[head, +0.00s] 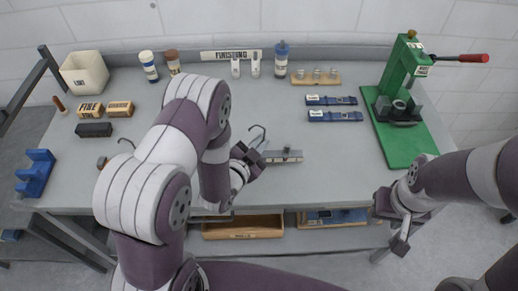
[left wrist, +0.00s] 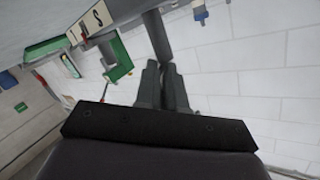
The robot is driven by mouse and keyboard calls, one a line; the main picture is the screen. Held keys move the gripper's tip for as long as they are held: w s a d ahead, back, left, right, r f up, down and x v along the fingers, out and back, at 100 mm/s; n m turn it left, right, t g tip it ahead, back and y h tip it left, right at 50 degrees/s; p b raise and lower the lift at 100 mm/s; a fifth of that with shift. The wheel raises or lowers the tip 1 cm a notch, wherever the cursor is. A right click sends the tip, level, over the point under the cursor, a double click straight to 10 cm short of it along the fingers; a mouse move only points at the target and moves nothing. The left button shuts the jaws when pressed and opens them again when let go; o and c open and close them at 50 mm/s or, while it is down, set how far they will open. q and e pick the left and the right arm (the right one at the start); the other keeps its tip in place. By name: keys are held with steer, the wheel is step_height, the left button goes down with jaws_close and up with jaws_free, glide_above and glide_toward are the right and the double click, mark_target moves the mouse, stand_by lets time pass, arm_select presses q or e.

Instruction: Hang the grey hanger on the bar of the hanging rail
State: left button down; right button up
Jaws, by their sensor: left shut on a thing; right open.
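My left gripper (head: 252,158) is over the front middle of the workbench, shut. Its two dark fingers (left wrist: 163,88) show in the left wrist view, close together at a grey round bar (left wrist: 158,38); I cannot tell whether this is part of the hanger. In the head view a thin dark hook (head: 260,132) shows just above the left gripper, and a grey flat piece (head: 283,156) just right of it. Another thin hook (head: 127,142) shows left of my arm. My arm hides the space between, so I cannot clearly identify the rail. My right gripper (head: 400,238) is open and empty at the front right.
A green press (head: 402,150) with a red-ended lever stands at the right. A white bin (head: 84,73) and blue stand (head: 37,173) are at the left.

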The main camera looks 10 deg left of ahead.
mark_target(275, 155)
arm_select(q)
steer(key=f, duration=0.2)
steer(key=w+f, duration=0.1)
steer(key=shift+w+a+f, duration=0.15)
steer(key=shift+f, duration=0.7)
steer(key=c, duration=1.2)
jaws_free()
